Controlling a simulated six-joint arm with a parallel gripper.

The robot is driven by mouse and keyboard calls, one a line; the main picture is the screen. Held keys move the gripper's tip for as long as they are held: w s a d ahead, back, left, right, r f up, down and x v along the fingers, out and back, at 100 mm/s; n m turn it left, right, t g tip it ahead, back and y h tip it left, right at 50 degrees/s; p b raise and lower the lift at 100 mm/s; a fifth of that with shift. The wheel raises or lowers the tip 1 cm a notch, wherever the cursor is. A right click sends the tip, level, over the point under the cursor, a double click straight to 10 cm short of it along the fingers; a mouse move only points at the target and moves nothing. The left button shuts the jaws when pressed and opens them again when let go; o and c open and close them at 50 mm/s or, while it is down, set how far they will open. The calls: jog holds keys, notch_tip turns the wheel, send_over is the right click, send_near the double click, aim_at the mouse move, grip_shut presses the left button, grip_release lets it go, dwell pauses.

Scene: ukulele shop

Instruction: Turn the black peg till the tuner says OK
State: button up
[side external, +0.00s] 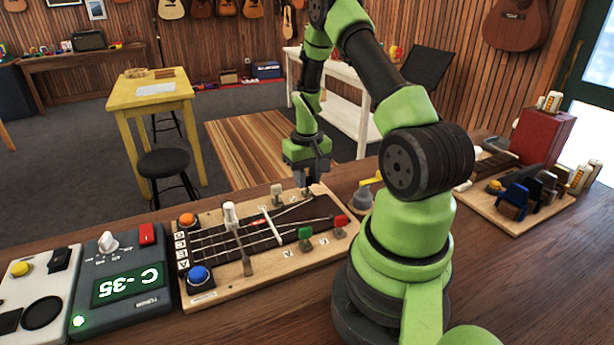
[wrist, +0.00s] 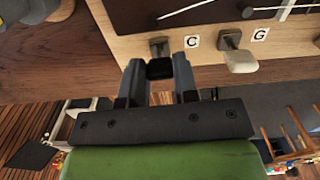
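The black peg (wrist: 160,68) sits at the board's edge beside the label C in the wrist view. My gripper (wrist: 160,75) has one finger on each side of it, and both fingers appear to touch its sides. In the side view my gripper (side external: 308,188) is at the far edge of the fretted board (side external: 230,285) and hides the black peg. The tuner (side external: 122,283) stands left of the board, and its green screen (side external: 130,285) reads C -35.
A beige peg (wrist: 238,58) by the label G is close beside my gripper. A green peg (side external: 305,233) and a red peg (side external: 341,221) stand at the board's near side. A pedal box (side external: 40,290) is left of the tuner. A wooden stand (side external: 505,205) with parts is at right.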

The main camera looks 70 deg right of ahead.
aim_at(307, 177)
jog(key=shift+n, duration=0.3)
jog(key=n, duration=0.3)
jog(key=shift+n, duration=2.5)
jog(key=o, duration=0.9)
jog(key=shift+r, duration=0.1)
notch_tip(307, 177, up, 10)
jog(key=shift+f, duration=0.1)
